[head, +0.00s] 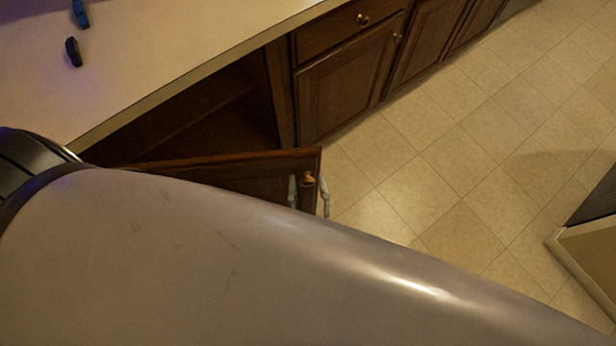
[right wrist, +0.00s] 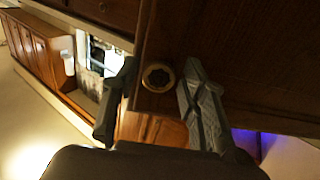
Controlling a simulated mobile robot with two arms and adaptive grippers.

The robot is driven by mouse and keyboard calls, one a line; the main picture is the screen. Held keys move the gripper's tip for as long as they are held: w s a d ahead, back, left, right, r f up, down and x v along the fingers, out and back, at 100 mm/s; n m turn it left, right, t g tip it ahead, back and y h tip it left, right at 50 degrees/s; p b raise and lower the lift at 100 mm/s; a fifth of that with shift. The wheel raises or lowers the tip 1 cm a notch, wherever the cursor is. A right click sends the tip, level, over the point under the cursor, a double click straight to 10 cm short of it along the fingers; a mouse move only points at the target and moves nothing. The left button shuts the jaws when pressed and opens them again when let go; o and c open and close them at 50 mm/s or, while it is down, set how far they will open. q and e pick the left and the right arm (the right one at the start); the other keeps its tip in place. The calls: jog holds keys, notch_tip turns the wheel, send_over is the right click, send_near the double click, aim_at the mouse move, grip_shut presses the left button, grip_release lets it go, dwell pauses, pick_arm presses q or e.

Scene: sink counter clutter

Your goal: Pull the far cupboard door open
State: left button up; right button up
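A brown wooden cupboard door (head: 225,174) stands swung out from the counter front, with the dark cupboard interior (head: 215,120) showing behind it. A round brass knob (head: 308,179) sits near its free edge; the knob also shows in the right wrist view (right wrist: 158,77). My right gripper (head: 309,196) is at this edge, one finger on each side of the knob. In the right wrist view the gripper (right wrist: 157,100) is open, with gaps between the knob and both fingers. My arm hides the lower part of the door. My left gripper is not in view.
The pale counter top (head: 170,45) holds a small black object (head: 73,52) and a blue one (head: 80,13). A shut drawer (head: 340,28) and shut cupboard door (head: 345,85) stand beyond the opening. Tiled floor (head: 450,170) is clear on the right; a pale-edged piece (head: 580,262) stands at far right.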

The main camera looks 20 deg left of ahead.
jog(key=shift+o, duration=0.4)
jog(key=v, duration=0.7)
jog(key=shift+s+d, duration=0.2)
jog(key=shift+s, duration=0.05)
jog(key=shift+c, duration=0.4)
